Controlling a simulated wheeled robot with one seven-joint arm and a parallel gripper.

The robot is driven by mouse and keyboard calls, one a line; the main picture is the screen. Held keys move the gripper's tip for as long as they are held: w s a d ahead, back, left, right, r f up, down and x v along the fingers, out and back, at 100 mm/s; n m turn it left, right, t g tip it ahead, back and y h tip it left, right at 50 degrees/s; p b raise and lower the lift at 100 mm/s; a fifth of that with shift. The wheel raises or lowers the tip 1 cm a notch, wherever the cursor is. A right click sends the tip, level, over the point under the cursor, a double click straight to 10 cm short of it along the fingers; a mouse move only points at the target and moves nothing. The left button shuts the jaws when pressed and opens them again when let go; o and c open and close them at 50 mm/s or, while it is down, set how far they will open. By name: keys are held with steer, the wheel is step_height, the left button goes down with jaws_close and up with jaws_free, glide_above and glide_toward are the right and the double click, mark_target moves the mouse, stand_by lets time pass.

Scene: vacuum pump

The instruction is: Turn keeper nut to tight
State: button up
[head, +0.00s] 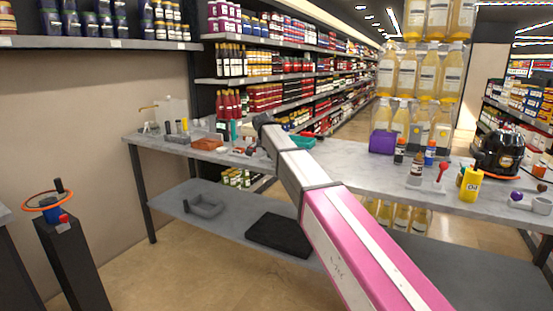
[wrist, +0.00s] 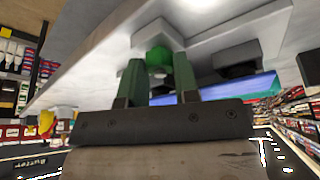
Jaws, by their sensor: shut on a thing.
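In the wrist view my gripper (wrist: 158,66) has its two green fingers closed on either side of a small green piece (wrist: 157,55). I take this piece for the keeper nut. It sits against a pale grey block (wrist: 155,33) on the underside of a larger light grey body. The fingers hide its sides, so its turn position cannot be told. In the head view my arm reaches over the grey workbench (head: 350,160). Its dark end is near the bench's back, and my fingers and the nut cannot be made out there.
On the bench stand a teal tray (head: 302,142), a brown tray (head: 206,144), a purple bin (head: 382,142), a yellow can (head: 470,184) and a black machine (head: 498,152). A black mat (head: 278,234) lies on the lower shelf. Stocked shelves stand behind.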

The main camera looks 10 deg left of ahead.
steer(key=shift+m+g+h, duration=0.4)
steer(key=shift+m+g, duration=0.1)
steer(key=shift+m, duration=1.1)
steer(key=o, duration=0.9)
steer(key=shift+a+r, duration=0.1)
steer(key=v, duration=1)
steer(key=shift+r, duration=0.3)
